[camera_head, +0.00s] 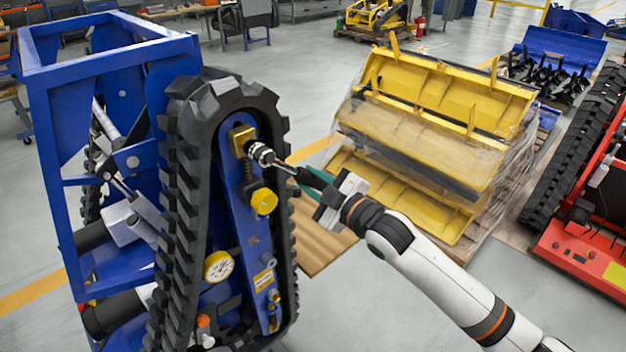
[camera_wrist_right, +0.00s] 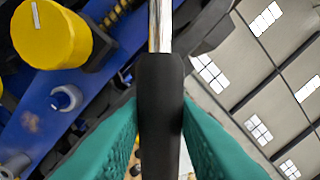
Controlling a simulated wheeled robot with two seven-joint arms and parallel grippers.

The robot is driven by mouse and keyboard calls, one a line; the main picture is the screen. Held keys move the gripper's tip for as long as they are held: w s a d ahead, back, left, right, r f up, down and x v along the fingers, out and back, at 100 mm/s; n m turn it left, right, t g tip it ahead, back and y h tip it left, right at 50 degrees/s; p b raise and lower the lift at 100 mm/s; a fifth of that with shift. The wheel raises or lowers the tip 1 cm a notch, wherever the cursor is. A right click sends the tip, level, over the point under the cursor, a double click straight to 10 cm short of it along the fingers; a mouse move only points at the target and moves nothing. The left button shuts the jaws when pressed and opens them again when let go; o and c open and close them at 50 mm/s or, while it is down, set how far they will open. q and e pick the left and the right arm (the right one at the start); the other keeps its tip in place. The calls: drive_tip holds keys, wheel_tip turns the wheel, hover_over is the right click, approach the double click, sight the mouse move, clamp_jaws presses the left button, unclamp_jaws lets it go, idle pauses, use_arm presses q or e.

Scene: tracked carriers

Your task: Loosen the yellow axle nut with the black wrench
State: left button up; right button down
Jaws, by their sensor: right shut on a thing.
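The black wrench (camera_head: 283,167) has a bright metal shaft and a socket-like head. My right gripper (camera_head: 311,183), with teal fingers, is shut on its black handle (camera_wrist_right: 161,105). The wrench head lies at the yellow axle nut (camera_head: 239,137), a yellow block at the top of the blue track frame. The head covers part of the nut; I cannot tell whether it is fully seated. In the wrist view the shaft runs up out of frame, so its far end is hidden. My left gripper is not in view.
The blue carrier (camera_head: 52,130) with its black rubber track (camera_head: 183,215) fills the left. A round yellow knob (camera_head: 264,201) and a dial gauge (camera_head: 218,266) sit below the nut. Wrapped yellow buckets (camera_head: 440,105) stand on a pallet behind my arm. A red tracked machine (camera_head: 590,250) is at right.

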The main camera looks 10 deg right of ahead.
drive_tip(key=shift+w+a+r, duration=0.1)
idle(0.6)
drive_tip(key=shift+w+a, duration=0.15)
drive_tip(key=shift+w, duration=0.1)
idle(0.6)
drive_tip(key=c, duration=1.9)
unclamp_jaws()
clamp_jaws()
drive_tip(key=shift+r+p, duration=0.1)
drive_tip(key=shift+p, duration=0.25)
